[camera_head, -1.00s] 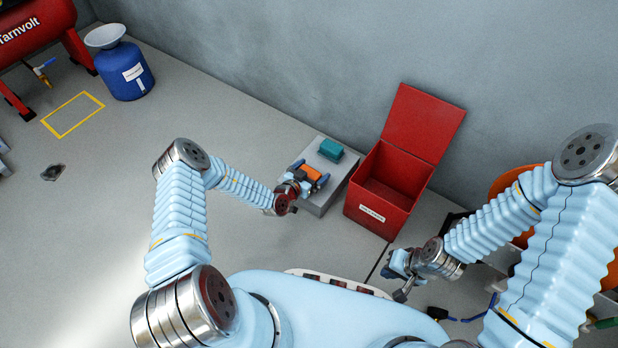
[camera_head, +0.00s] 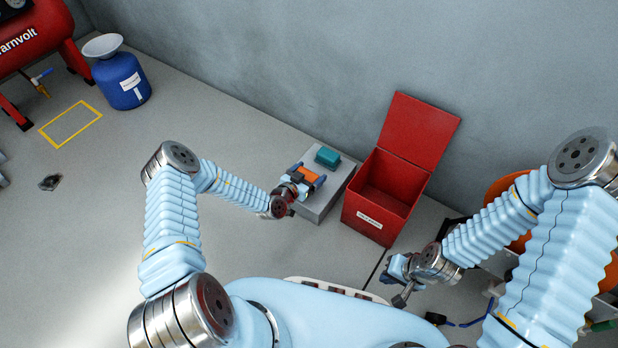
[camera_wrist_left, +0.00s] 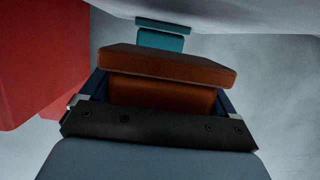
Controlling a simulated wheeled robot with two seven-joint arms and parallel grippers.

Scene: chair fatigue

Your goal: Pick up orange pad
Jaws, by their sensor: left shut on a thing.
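The orange pad (camera_head: 307,176) is between the fingers of my left gripper (camera_head: 309,179) in the head view. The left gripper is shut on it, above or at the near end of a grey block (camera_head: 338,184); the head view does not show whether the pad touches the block. In the left wrist view the orange pad (camera_wrist_left: 172,65) sits between the two dark blue fingers. My right gripper (camera_head: 392,279) is at the lower right, away from the pad, and its fingers are too unclear to tell their opening.
A teal pad (camera_head: 327,156) lies on the far part of the grey block, and also shows in the left wrist view (camera_wrist_left: 160,38). An open red bin (camera_head: 370,222) with a raised lid stands right of the block. A blue drum (camera_head: 124,84) stands far left.

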